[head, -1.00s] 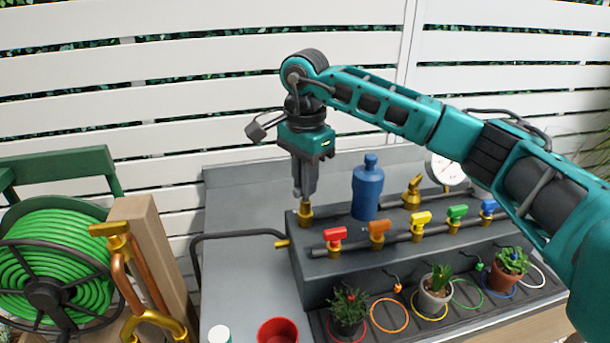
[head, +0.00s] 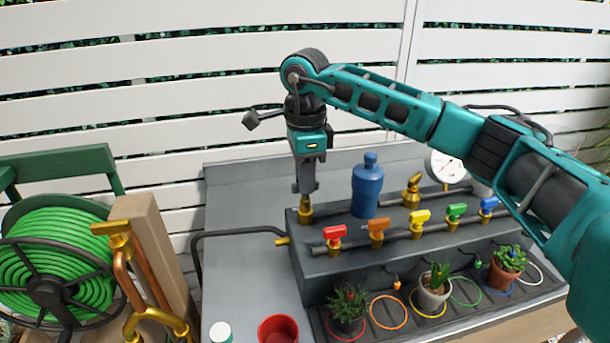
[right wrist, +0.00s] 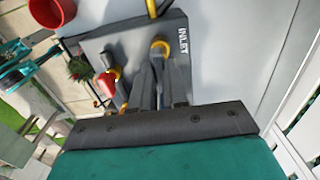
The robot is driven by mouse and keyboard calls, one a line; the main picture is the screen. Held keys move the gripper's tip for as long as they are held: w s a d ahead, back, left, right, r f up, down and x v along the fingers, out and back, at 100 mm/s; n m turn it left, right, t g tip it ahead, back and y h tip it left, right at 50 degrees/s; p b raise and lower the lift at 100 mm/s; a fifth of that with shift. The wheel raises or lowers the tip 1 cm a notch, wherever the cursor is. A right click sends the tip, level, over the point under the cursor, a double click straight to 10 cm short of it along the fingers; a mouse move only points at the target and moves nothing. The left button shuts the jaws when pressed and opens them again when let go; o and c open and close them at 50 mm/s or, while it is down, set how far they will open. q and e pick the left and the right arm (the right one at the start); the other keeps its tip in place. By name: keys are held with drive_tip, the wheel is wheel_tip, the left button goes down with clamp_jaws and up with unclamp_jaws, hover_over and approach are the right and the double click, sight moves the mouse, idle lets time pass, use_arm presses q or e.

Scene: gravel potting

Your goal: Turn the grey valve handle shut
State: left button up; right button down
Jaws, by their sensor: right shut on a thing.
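The brass inlet valve (head: 305,209) stands on the left end of the dark grey box. My right gripper (head: 306,190) points straight down just above this valve and is shut on its grey handle. The handle is almost wholly hidden between the fingers, so I cannot tell its exact angle. In the right wrist view, the two grey fingers (right wrist: 158,85) reach toward the brass fitting (right wrist: 160,46) beside the INLET lettering. My left gripper does not show in the head view.
A pipe with red (head: 335,232), orange, yellow, green and blue valves runs right of the gripper. A blue bottle (head: 367,190) stands close by. A red pot (head: 278,330) and potted plants are in front. A green hose reel (head: 55,262) and copper pipes are left.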

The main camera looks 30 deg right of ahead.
drive_tip(key=shift+d, duration=0.1)
drive_tip(key=c, duration=1.1)
unclamp_jaws()
drive_tip(key=shift+c, duration=0.2)
wheel_tip(320, 180, up, 13)
drive_tip(key=shift+s+f, duration=0.1)
